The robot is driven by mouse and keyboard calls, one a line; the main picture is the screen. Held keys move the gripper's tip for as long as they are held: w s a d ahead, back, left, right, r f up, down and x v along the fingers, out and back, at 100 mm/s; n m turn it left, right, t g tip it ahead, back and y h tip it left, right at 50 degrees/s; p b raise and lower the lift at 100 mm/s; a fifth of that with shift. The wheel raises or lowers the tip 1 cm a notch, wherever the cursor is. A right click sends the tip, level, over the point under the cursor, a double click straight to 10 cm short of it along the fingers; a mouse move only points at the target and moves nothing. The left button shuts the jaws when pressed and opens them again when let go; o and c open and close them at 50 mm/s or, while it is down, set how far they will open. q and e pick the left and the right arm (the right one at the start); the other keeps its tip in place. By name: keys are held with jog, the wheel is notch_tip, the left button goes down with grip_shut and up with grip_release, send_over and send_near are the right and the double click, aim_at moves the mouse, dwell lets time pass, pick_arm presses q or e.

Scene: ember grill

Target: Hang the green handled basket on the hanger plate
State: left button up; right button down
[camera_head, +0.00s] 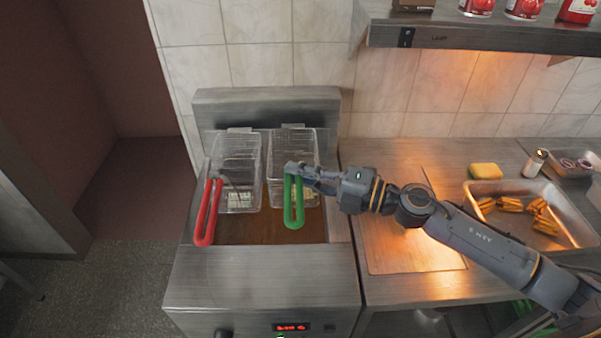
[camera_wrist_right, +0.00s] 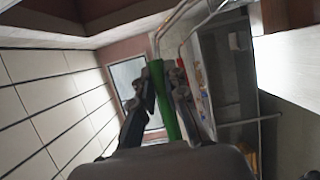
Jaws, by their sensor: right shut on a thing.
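The green handled basket (camera_head: 279,190) is a wire basket in the fryer, on the right of the red-handled one. Its long green handle (camera_head: 294,213) points toward the front of the fryer. My right gripper (camera_head: 296,172) is shut on the upper part of the green handle; in the right wrist view the green handle (camera_wrist_right: 167,107) stands between the two fingers. The metal back panel (camera_head: 265,107) of the fryer rises behind both baskets; I cannot tell for sure which part is the hanger plate. The basket's lower part is hard to make out. My left gripper is not in view.
The red-handled basket (camera_head: 236,165) stands close on the left, its red handle (camera_head: 206,222) pointing forward. A shelf (camera_head: 480,36) hangs above.

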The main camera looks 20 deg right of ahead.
jog(key=shift+f+b, duration=0.5)
jog(key=shift+f, duration=0.1)
dwell(0.3)
jog(key=c, duration=1.3)
grip_release()
jog(key=shift+f, duration=0.1)
jog(key=v, duration=1.2)
